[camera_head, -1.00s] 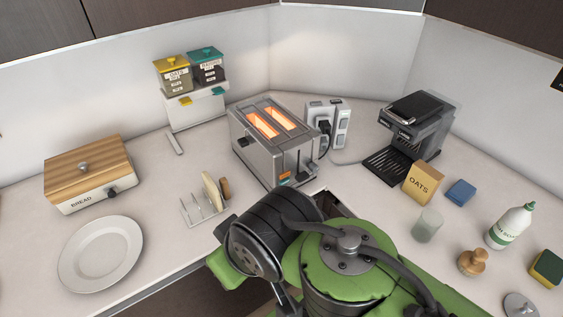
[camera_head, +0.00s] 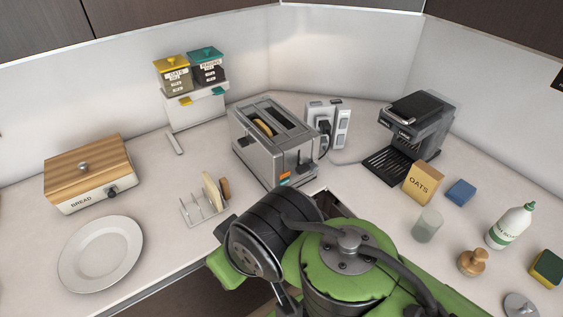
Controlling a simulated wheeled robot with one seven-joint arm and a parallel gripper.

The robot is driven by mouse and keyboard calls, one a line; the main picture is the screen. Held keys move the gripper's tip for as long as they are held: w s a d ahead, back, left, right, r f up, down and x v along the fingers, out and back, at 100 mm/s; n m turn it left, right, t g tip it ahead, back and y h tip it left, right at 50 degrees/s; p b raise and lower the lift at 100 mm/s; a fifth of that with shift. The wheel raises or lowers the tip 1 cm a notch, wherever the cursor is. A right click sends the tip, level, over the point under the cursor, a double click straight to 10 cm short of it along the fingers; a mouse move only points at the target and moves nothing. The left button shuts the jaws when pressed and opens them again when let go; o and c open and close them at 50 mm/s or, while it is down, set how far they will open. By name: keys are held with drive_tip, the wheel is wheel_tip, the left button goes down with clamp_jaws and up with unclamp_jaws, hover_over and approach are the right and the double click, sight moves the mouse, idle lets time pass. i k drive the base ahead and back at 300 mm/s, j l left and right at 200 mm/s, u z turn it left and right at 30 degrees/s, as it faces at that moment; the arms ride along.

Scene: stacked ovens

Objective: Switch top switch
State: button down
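A white socket unit (camera_head: 318,109) stands against the back wall, right of the toaster. A black plug (camera_head: 324,128) sits in it. On its right side is a narrow panel with small switches, one above the other. The top switch (camera_head: 344,114) is too small to tell its position. The silver toaster (camera_head: 262,150) has dark slots with no glow, and a slice of toast (camera_head: 263,128) shows in one slot. My green and black arm fills the bottom middle. My gripper is not visible, so its distance to the switch cannot be told.
A black coffee machine (camera_head: 412,128) stands right of the socket unit. A toast rack (camera_head: 202,208), a plate (camera_head: 100,253) and a bread box (camera_head: 88,176) are at the left.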

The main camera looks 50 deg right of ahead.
sight(343, 124)
drive_tip(key=z, duration=1.85)
